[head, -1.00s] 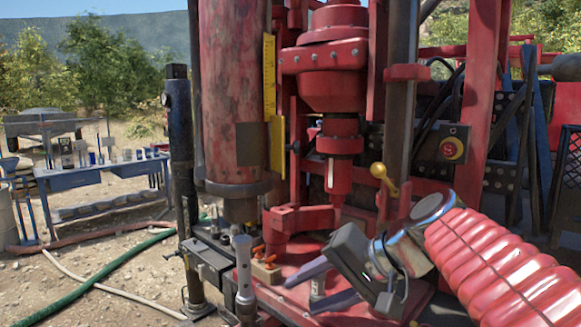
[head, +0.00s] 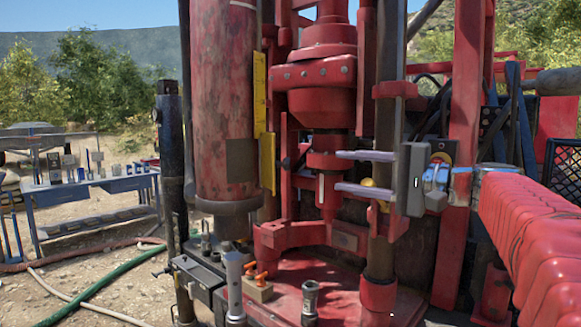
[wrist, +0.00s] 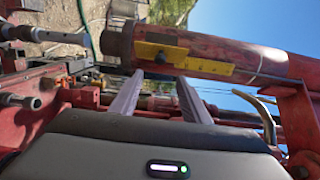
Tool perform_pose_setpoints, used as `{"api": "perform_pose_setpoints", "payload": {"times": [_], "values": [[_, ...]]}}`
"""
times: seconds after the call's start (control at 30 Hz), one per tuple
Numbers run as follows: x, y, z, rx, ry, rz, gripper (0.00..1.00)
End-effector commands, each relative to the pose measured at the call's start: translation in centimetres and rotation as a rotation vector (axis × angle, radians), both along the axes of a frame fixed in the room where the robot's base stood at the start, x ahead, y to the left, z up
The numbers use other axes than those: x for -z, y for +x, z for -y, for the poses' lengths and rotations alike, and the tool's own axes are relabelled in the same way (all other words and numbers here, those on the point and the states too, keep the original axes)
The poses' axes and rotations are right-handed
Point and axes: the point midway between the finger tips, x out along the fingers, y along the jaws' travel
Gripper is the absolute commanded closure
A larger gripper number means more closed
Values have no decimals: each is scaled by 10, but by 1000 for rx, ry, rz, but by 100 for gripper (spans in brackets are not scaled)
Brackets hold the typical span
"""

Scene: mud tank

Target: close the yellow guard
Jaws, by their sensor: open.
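The yellow guard (head: 267,163) is a narrow yellow plate on the right side of the large red cylinder (head: 226,90), below a yellow ruled strip (head: 259,95). In the wrist view the guard (wrist: 160,53) lies ahead of my fingertips, with a dark knob on it. My gripper (head: 338,171) is open and empty, its two pale fingers level and pointing left toward the guard. A gap shows between fingertips and guard in the head view. In the wrist view the fingers of my gripper (wrist: 158,80) reach up near the guard's lower edge; contact cannot be told.
A red drill head (head: 320,75) and a dark vertical post (head: 385,120) stand close to my fingers. A yellow knob (head: 368,183) is partly hidden by the lower finger. Grey upright fittings (head: 309,300) and orange clips (head: 259,275) sit on the red base plate. A blue bench (head: 90,195) stands far left.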

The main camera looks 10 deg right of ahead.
Motion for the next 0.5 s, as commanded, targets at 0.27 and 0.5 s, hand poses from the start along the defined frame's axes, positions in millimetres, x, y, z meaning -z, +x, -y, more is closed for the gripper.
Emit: {"api": "perform_pose_setpoints", "payload": {"times": [0.27,0.5], "values": [[0,9,-9,-3,-1,-1,57],[1,32,-30,-4,-1,-2,57]]}}
